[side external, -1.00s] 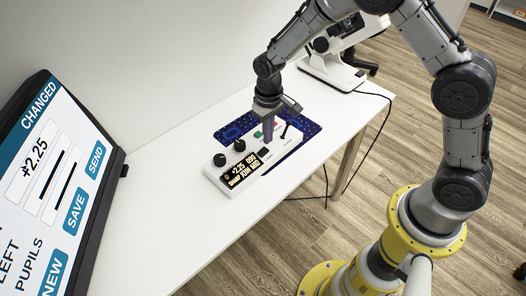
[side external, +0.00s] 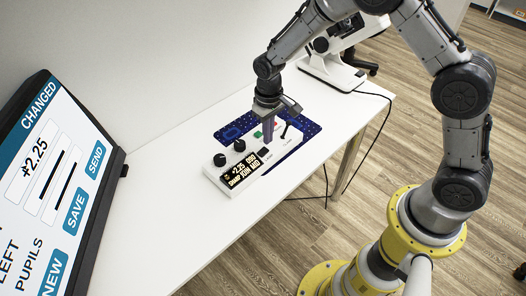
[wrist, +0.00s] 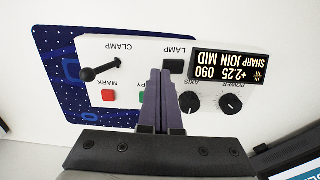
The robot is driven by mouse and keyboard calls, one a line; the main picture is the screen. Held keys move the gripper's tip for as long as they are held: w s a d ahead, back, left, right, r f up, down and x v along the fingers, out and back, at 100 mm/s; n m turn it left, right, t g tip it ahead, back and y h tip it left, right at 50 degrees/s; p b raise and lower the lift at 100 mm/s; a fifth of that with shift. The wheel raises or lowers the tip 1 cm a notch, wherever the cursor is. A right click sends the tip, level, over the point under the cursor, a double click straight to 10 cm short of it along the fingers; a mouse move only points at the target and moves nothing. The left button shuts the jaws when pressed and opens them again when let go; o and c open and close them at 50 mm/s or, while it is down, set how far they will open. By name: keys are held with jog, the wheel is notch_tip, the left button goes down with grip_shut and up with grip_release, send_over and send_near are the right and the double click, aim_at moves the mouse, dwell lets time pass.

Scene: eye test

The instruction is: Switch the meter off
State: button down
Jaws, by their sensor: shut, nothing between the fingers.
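The meter (side external: 279,160) is a white box on the table, with its black display (side external: 240,173) lit and reading +2.25, 090, SHARP JOIN MID. In the wrist view the meter (wrist: 125,70) appears upside down. Its black power knob (wrist: 231,104) sits by the display, beside the axis knob (wrist: 190,104). The power knob also shows in the side view (side external: 219,160). My gripper (side external: 267,150) is shut and empty, pointing down over the middle of the meter. In the wrist view its fingertips (wrist: 166,72) are beside the black lamp switch (wrist: 174,66); I cannot tell whether they touch it. They partly hide the green button (wrist: 143,97).
The meter carries a red mark button (wrist: 109,96) and a black clamp lever (wrist: 100,71). A blue starry mat (wrist: 55,100) lies under it. A large tilted screen (side external: 50,190) stands left, a white microscope (side external: 333,70) at the back.

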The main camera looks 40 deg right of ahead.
aim_at(268, 149)
jog(key=shift+f, duration=1.15)
dwell(0.5)
jog(key=shift+r, duration=3.55)
